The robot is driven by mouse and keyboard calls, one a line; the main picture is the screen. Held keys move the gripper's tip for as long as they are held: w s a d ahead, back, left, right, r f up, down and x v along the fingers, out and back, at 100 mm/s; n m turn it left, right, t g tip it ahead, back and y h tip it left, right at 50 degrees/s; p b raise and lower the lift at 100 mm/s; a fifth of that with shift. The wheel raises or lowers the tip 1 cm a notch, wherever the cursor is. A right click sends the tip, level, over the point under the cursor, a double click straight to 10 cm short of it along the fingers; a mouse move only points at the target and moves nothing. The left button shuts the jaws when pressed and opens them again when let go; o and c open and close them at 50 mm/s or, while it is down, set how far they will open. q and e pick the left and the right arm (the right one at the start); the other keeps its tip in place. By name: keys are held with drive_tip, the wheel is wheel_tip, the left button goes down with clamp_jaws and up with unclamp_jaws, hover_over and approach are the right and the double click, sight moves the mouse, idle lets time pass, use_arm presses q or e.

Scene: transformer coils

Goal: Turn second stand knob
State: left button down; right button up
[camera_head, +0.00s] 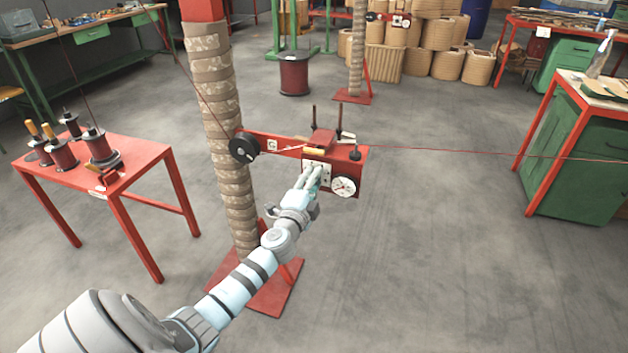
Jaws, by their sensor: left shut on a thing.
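A red stand's post (222,130), wrapped in brown banding, rises left of centre. A red arm with a box (354,168) reaches right from it. The box has a white dial (344,186) at lower right, a black knob (355,153) above that, and a white plate on its front. A black wheel (244,147) sits where the arm meets the post. My left gripper (317,174) is at the white plate, shut on a small knob there that its fingers mostly hide. My right gripper is not in view.
A red table (135,150) with several spools stands at left. A similar stand (356,60) is further back, beside a dark red drum (294,76). A thin red wire (450,151) runs right from the box. A green cabinet (578,150) stands at right. The floor between is clear.

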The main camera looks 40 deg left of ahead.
use_arm(q)
drive_tip(key=shift+m+p, duration=0.3)
drive_tip(key=shift+m, duration=1.7)
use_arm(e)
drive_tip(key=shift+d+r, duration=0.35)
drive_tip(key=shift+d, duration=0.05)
use_arm(q)
drive_tip(key=c, duration=1.6)
unclamp_jaws()
drive_tip(key=shift+w, duration=0.1)
drive_tip(key=shift+o, duration=0.2)
drive_tip(key=v, duration=1.2)
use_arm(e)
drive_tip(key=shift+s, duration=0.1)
